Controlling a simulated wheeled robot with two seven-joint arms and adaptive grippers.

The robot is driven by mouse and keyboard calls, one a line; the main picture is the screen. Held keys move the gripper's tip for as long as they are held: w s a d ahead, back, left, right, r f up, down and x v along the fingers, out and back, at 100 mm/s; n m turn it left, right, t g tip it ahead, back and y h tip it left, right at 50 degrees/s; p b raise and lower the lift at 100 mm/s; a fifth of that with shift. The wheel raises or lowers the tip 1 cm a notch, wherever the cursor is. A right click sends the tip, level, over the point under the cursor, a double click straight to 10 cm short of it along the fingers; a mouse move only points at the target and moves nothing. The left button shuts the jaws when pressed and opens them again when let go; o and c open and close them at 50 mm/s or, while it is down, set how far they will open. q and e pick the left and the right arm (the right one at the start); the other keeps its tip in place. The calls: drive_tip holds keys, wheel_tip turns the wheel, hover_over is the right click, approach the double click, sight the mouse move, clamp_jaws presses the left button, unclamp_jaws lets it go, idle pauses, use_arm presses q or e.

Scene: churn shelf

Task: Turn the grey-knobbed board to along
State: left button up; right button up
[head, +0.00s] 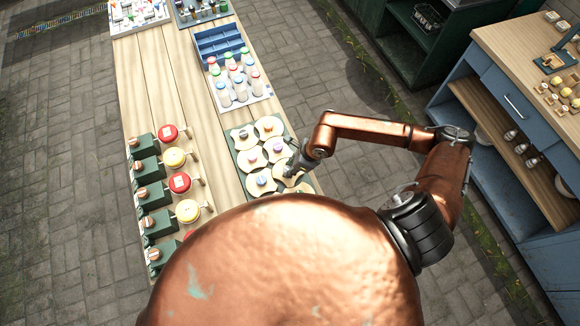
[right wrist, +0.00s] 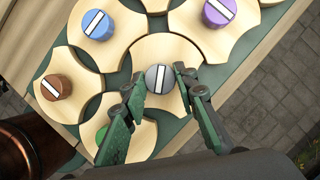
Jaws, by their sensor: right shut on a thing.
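The grey-knobbed board (right wrist: 165,46) is a pale wooden piece with curved-in edges, set among similar boards on a green tray (right wrist: 266,32). Its round grey knob (right wrist: 160,79) has a white stripe that runs nearly up and down in the right wrist view. My right gripper (right wrist: 161,76) is shut on the grey knob, one finger on each side. In the head view my right gripper (head: 293,166) is over the right side of the tray and partly hides the board. My left gripper is not in view.
Neighbouring boards carry a blue knob (right wrist: 97,24), a purple knob (right wrist: 218,12), a brown knob (right wrist: 56,88) and a green knob, partly hidden by a finger. A bottle tray (head: 262,98) stands behind. Green churn-like devices with red and yellow tops (head: 180,182) line the table's left.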

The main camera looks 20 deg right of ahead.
drive_tip(key=m, duration=0.2)
drive_tip(key=shift+s+a+m+t+h, duration=0.1)
drive_tip(key=shift+a+m+t+h, duration=0.05)
drive_tip(key=shift+m+t+h, duration=0.25)
drive_tip(key=shift+m+t+h+b, duration=0.4)
drive_tip(key=shift+m+h, duration=0.2)
drive_tip(key=shift+m, duration=1.1)
drive_tip(key=o, duration=1.1)
drive_tip(key=shift+o, duration=0.2)
drive_tip(key=v, duration=1.2)
